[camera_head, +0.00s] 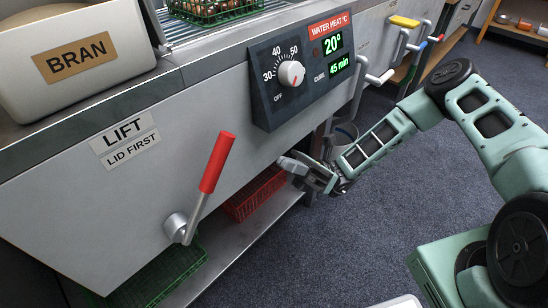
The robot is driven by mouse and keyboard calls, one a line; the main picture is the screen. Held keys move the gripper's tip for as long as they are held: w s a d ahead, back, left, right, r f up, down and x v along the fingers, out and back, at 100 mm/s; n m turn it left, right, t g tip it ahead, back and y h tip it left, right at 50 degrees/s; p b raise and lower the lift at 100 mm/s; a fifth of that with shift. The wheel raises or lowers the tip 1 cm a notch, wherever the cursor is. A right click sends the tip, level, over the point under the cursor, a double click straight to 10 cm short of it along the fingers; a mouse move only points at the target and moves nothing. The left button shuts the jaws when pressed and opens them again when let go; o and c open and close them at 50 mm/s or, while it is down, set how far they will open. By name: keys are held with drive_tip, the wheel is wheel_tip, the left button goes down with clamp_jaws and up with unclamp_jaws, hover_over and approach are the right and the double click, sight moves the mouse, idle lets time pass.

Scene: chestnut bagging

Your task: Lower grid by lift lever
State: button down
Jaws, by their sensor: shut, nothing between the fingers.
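The lift lever (204,185) sticks out from the grey front panel, below the label "LIFT, LID FIRST" (128,140). It has a red grip at its upper end and a round metal pivot at its lower end. It points up, tilted to the right. My gripper (284,163) is shut and empty, to the right of the lever and clear of it, below the control box. A green basket with brown items (212,12) shows at the top edge; I cannot tell whether it is the grid.
A control box (303,68) with a white knob and "20°" display juts from the panel. A bin marked BRAN (110,75) stands on the counter. Red (256,192) and green (160,280) crates sit on the shelf below. Coloured-handled valves are at the upper right.

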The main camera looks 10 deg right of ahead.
drive_tip(key=shift+w+d+f, duration=0.2)
drive_tip(key=shift+d+f, duration=0.25)
drive_tip(key=shift+d, duration=0.1)
drive_tip(key=shift+r+t, duration=0.1)
drive_tip(key=shift+t, duration=0.2)
